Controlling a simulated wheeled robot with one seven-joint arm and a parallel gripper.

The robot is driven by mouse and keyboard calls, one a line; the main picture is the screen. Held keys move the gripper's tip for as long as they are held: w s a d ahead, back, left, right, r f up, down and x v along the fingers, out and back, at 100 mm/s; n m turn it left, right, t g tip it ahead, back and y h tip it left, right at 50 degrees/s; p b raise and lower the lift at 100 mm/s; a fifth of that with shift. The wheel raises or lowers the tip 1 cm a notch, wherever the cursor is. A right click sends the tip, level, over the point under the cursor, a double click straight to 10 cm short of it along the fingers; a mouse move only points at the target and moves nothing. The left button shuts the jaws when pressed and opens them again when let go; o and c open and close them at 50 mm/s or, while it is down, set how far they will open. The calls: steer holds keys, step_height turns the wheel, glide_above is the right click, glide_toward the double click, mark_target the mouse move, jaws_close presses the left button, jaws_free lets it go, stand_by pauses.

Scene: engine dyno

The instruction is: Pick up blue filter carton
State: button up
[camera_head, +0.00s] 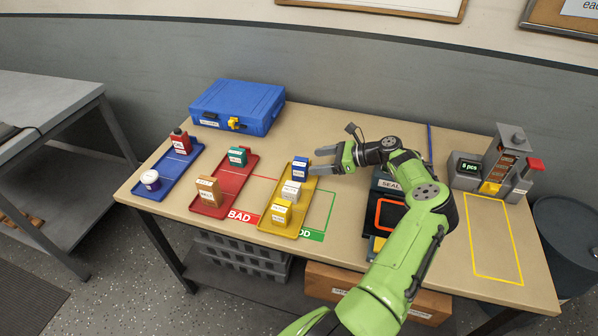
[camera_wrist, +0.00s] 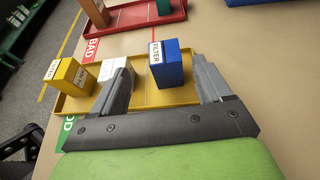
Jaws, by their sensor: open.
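The blue filter carton (camera_head: 300,168) stands upright at the far end of the yellow tray (camera_head: 277,232). In the wrist view the blue carton (camera_wrist: 166,64) shows a white label reading FILTER and sits between my two fingers, a little beyond the tips. My gripper (camera_head: 318,162) is open and empty just right of the carton, with its fingers pointing left toward it. In the wrist view my gripper (camera_wrist: 165,72) spans wider than the carton. I cannot tell whether either finger touches it.
A white carton (camera_head: 291,190) and a yellow carton (camera_head: 281,212) share the yellow tray. A red tray (camera_head: 236,190) and a blue tray (camera_head: 163,181) stand to the left. A blue case (camera_head: 238,105) lies behind. A sealing device (camera_head: 384,212) is under my arm.

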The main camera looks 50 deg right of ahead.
mark_target(302, 162)
steer(key=x, duration=0.2)
steer(key=b+x, duration=0.1)
steer(key=x, duration=0.4)
steer(key=shift+w+d, duration=0.2)
steer(key=shift+w, duration=0.05)
steer(key=shift+s, duration=0.1)
